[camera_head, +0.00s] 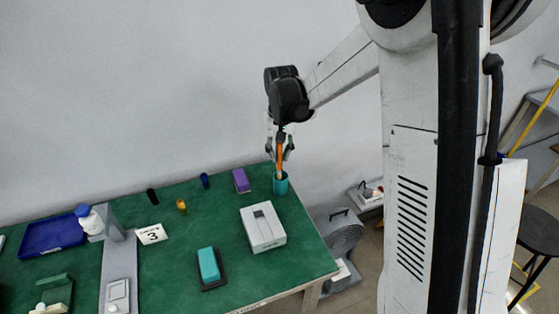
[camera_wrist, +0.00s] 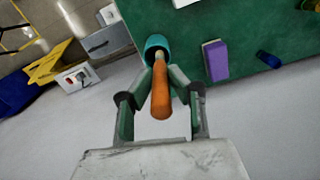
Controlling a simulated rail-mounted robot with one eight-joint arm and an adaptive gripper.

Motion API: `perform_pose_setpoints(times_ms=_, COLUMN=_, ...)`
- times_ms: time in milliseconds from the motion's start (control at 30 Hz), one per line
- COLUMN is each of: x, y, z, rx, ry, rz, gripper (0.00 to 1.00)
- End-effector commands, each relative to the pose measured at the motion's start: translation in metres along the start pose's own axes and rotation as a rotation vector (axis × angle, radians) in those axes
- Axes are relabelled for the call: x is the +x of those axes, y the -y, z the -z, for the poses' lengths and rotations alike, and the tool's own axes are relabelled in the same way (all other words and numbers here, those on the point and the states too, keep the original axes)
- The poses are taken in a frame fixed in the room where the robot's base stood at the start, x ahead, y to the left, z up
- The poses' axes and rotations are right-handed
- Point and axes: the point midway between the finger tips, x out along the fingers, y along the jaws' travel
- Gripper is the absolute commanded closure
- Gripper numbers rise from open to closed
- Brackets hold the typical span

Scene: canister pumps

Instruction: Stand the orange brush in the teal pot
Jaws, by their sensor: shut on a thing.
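The orange brush (camera_wrist: 160,97) is held between the fingers of my gripper (camera_wrist: 158,88), which is shut on it. In the head view the brush (camera_head: 280,158) hangs nearly upright below my gripper (camera_head: 280,148). Its lower end meets the mouth of the teal pot (camera_head: 280,184), which stands near the table's right back edge. In the wrist view the teal pot (camera_wrist: 155,42) lies just beyond the brush's pale end, which overlaps the pot's opening. I cannot tell how deep that end is inside.
A purple block (camera_head: 241,181) stands left of the pot, and a white box (camera_head: 263,228) is in front. A blue cylinder (camera_head: 205,181), a yellow one (camera_head: 182,206) and a black one (camera_head: 152,196) stand farther left. The green table (camera_head: 215,220) has clear room between them.

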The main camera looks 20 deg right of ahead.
Motion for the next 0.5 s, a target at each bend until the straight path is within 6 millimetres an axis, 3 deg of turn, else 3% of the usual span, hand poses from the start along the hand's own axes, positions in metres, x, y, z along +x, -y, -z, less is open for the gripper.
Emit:
perform_pose_setpoints(times_ms=200, x=0.026, y=0.0, z=0.0, rx=0.0, ry=0.0, rz=0.0, gripper=1.0)
perform_pose_setpoints(times_ms=500, x=0.028, y=0.0, z=0.0, rx=0.0, ry=0.0, rz=0.0, gripper=1.0)
